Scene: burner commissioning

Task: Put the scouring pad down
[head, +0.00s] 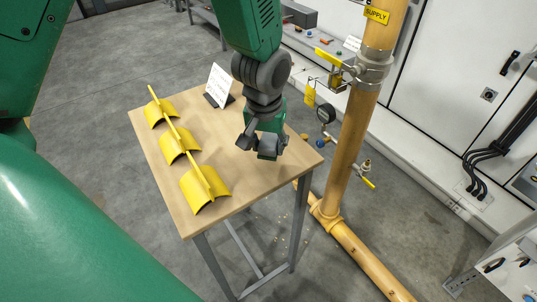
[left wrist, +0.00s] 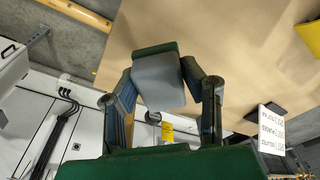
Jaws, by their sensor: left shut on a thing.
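My left gripper (head: 262,147) reaches down over the right part of the wooden table (head: 248,188). It is shut on the scouring pad. In the left wrist view the pad (left wrist: 158,82) shows a grey face and a green far edge, with a finger on either side. My right gripper is not in view.
Several yellow cradle-like pieces, such as the nearest one (head: 206,190), line the table's left side. A small white sign (head: 219,84) stands at the back. A yellow supply pipe (head: 352,150) with valves and a gauge rises beside the table's right edge. The front tabletop is bare.

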